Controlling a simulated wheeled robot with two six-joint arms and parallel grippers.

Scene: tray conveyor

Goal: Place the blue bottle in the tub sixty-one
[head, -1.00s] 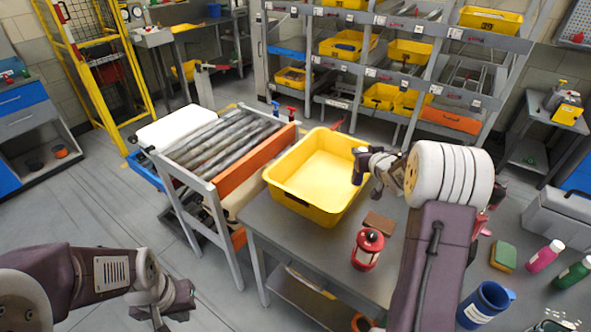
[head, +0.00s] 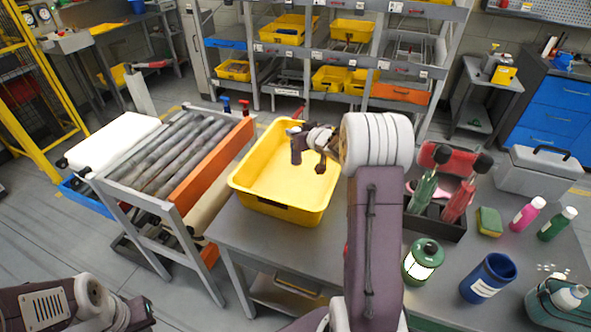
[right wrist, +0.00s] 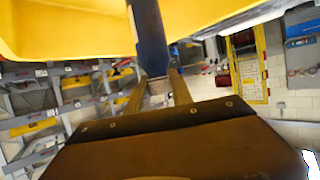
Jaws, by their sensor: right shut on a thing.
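The yellow tub (head: 262,204) stands at the left end of the grey table; I cannot read a number on it. My right gripper (head: 306,143) is over the right part of the tub. In the right wrist view, the right gripper (right wrist: 157,84) is shut on the dark blue bottle (right wrist: 150,38), with the yellow tub (right wrist: 60,35) close behind it. In the head view, the bottle is small and hard to tell from the gripper. My left gripper (head: 140,312) is low at the bottom left, away from the table; its jaws are unclear.
A roller conveyor (head: 175,155) with an orange side stands left of the table.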

